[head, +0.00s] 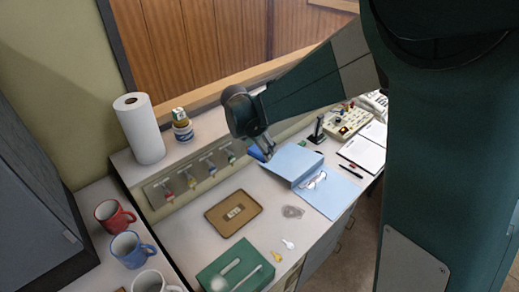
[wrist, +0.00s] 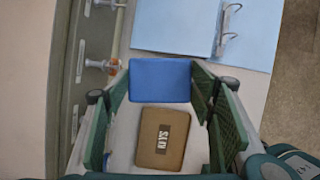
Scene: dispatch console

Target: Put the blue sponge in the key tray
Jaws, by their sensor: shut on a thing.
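The blue sponge (wrist: 160,80) is between the two fingers of my gripper (wrist: 160,88), which is shut on it, in the wrist view. In the head view a small part of the sponge (head: 257,153) shows at the fingertips of my gripper (head: 262,148), above the console near the open blue binder. The key tray (head: 233,213) is a brown rectangular tray with a light label in its middle, lying on the console left of and nearer than the gripper. In the wrist view the key tray (wrist: 162,139) shows below the sponge, apart from it.
The open blue binder (head: 328,190) lies right of the tray. A row of hooks with keys (head: 195,175) runs behind the tray. Mugs (head: 126,247) and a paper roll (head: 140,130) are at left. Loose keys (head: 287,243) lie right of the tray.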

